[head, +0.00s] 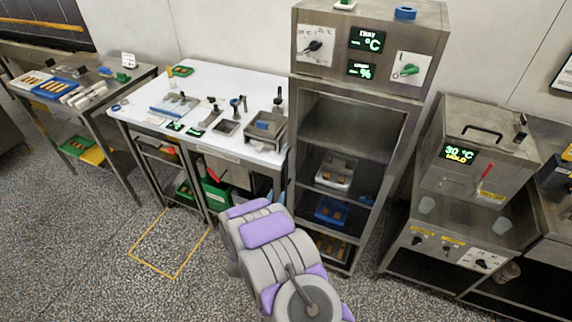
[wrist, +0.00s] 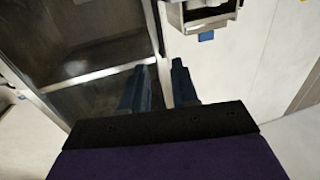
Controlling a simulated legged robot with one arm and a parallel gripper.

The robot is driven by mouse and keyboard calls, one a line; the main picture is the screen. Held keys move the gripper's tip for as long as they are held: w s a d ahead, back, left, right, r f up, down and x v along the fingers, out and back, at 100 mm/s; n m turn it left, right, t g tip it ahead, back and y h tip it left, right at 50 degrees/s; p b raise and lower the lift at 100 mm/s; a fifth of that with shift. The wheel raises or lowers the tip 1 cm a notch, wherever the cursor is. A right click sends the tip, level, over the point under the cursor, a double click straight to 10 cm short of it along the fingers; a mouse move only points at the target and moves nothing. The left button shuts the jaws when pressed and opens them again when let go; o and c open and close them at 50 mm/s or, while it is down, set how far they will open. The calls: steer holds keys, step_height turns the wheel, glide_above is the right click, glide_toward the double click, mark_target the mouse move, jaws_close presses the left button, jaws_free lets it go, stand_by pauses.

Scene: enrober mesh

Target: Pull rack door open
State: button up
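The steel rack (head: 408,100) stands upright in the middle of the head view. Several shelves with trays show through its front. I cannot tell in this view whether a clear door covers the front, and no handle is distinct. In the wrist view, a dark, glossy panel in a metal frame (wrist: 95,78) fills the upper left; it may be the rack's front. My gripper (wrist: 160,68) shows two dark blue fingers, spread with an empty gap between them, near the frame's right edge. Contact is unclear.
A white-topped table (head: 250,82) with tools stands left of the rack. A steel machine (head: 470,185) with a green display stands to the right. A yellow floor outline (head: 172,277) lies on open speckled floor. In the wrist view, a metal box (wrist: 207,14) shows at the top.

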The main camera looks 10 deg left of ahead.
steer(key=w+d+b, duration=0.1)
steer(key=w+b, duration=0.1)
steer(key=w, duration=1.5)
steer(key=shift+c, duration=0.2)
jaws_close()
steer(key=shift+s, duration=0.1)
